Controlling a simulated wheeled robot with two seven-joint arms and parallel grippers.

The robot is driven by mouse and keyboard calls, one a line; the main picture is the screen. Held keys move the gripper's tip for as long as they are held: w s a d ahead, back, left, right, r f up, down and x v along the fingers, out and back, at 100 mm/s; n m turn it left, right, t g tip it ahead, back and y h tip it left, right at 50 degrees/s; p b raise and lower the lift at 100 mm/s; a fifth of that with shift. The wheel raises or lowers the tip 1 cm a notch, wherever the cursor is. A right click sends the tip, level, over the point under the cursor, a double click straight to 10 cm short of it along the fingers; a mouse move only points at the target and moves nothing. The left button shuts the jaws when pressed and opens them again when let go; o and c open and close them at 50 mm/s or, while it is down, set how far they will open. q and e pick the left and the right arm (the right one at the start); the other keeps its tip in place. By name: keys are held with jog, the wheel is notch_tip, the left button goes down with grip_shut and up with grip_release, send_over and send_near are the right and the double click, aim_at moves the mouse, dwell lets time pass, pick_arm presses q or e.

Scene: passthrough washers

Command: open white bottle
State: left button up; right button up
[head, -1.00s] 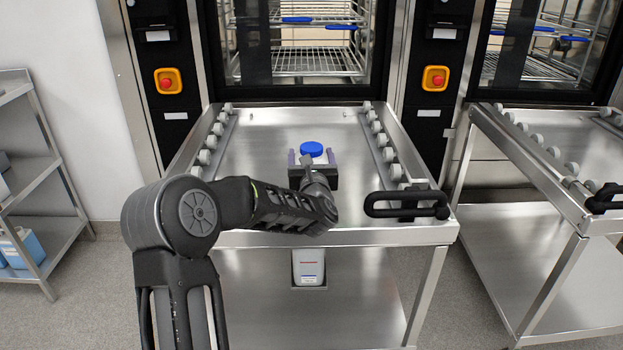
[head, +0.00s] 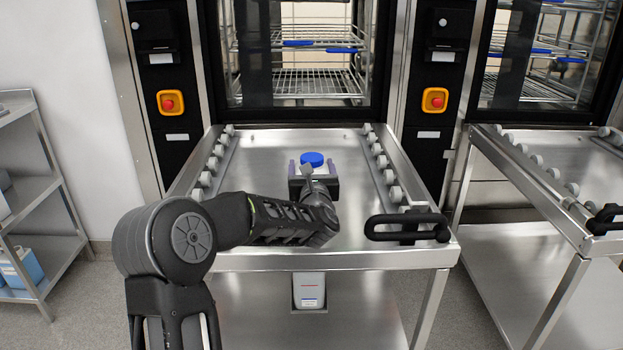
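A white bottle with a blue cap (head: 312,159) stands on the steel trolley top (head: 262,160), in front of the machine. My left gripper (head: 313,170) reaches it from the near side, with one finger on each side of the bottle below the cap. The gripper and wrist hide most of the bottle's body, and I cannot tell whether the fingers press on it. The cap sits on top of the bottle, clear of the fingers. My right gripper is out of view.
A white container (head: 308,290) is below the trolley top. A black handle (head: 407,227) is at the trolley's front right. Rollers (head: 388,178) line both sides. A second trolley (head: 560,180) stands right, a shelf rack (head: 40,200) left. The top around the bottle is clear.

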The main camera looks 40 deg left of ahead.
pick_arm(q)
notch_tip(320, 180, up, 7)
jog(key=shift+f+p, duration=0.15)
jog(key=shift+p, duration=0.15)
jog(key=o, duration=0.9)
jog(key=c, duration=1.6)
